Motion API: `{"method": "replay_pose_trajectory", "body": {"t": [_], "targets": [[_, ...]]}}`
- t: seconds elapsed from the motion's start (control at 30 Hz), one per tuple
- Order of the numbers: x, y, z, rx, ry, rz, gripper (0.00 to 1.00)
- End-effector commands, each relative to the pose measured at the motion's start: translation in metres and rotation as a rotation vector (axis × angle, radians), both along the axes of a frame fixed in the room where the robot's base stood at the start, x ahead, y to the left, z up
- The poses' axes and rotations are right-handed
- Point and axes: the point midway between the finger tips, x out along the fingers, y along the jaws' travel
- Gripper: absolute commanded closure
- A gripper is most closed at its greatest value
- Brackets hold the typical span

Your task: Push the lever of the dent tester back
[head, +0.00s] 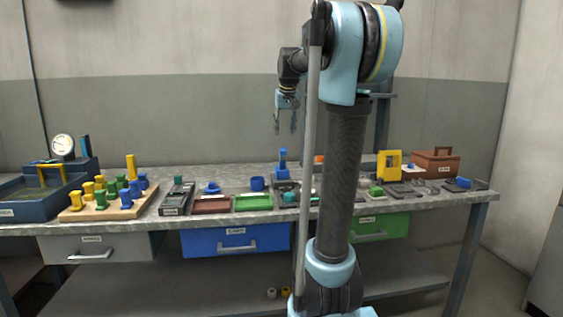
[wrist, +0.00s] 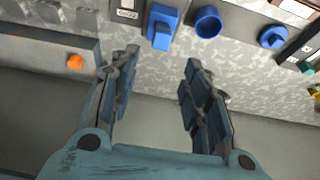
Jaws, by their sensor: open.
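My gripper (head: 285,126) hangs open and empty above the back of the bench in the head view. Its two spread fingers also show in the wrist view (wrist: 160,68). No label I can read names the dent tester. A blue upright part (head: 282,160) stands on a dark labelled base below my gripper; it may be the lever, but I cannot tell. It shows from above as a blue block (wrist: 163,27) beyond the fingertips, apart from them. A yellow frame (head: 389,163) stands further right. My arm hides part of the bench between them.
A blue cup (wrist: 208,22) and a blue knobbed piece (wrist: 273,37) sit beside the blue block. An orange knob (wrist: 75,61) is on a grey housing at left. Red (head: 211,205) and green (head: 253,203) trays lie along the front. A peg board (head: 110,210) stands left.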

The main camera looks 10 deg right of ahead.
Motion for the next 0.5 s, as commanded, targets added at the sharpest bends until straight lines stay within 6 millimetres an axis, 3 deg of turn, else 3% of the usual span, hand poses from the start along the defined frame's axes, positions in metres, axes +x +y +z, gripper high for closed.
{"method": "replay_pose_trajectory", "body": {"t": [0.5], "targets": [[0.033,0.0,-0.081,0.0,0.0,0.0,0.57]]}}
